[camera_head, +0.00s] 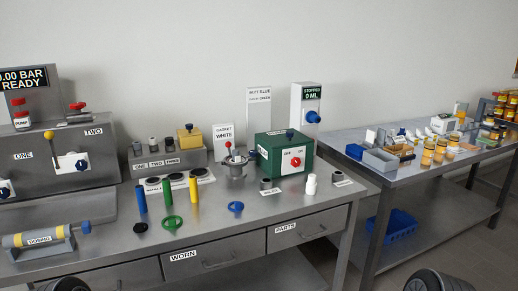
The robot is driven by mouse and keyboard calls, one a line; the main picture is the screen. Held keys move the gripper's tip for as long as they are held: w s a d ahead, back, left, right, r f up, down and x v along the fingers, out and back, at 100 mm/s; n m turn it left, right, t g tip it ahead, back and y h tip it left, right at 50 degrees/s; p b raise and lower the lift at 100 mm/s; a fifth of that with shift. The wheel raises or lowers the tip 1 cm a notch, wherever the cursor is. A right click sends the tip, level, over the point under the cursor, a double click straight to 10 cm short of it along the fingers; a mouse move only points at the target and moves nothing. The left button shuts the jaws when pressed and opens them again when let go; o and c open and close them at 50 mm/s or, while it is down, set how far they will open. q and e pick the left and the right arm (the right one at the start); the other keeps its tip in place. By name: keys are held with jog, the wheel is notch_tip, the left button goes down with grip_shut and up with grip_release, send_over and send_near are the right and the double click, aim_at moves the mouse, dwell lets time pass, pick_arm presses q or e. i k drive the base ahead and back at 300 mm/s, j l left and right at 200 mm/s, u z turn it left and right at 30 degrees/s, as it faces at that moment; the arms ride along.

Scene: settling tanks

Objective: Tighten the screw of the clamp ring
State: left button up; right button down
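A small grey metal vessel (237,168) stands towards the back of the steel bench, left of a green box. A ring-like rim surrounds its upper part, and a small red-tipped piece (229,146) sticks up from it. I cannot tell clearly whether this rim is the clamp ring, or make out its screw. A green ring (172,222), a blue ring (236,207) and a black ring (140,227) lie flat on the bench in front. Neither of my grippers shows; only dark rounded parts, apparently of my arms, show at the bottom edge.
The green box (284,155) with a red knob stands right of the vessel. Blue, green and yellow cylinders (193,189) stand upright to its left. A yellow-and-grey cylinder unit (40,237) lies front left. A second table (400,170) at right holds jars and trays. The front middle is fairly clear.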

aim_at(254, 153)
jog(key=i+l, duration=0.15)
jog(key=l, duration=0.2)
jog(key=i+l, duration=0.15)
jog(key=l, duration=0.2)
jog(key=i+l, duration=0.15)
jog(key=l, duration=0.2)
jog(key=i+l, duration=0.2)
jog(key=l, duration=0.15)
jog(key=i+l+u, duration=0.1)
jog(key=l, duration=0.2)
jog(key=i+l, duration=0.2)
jog(key=l, duration=0.2)
jog(key=i+l, duration=0.15)
jog(key=l, duration=0.2)
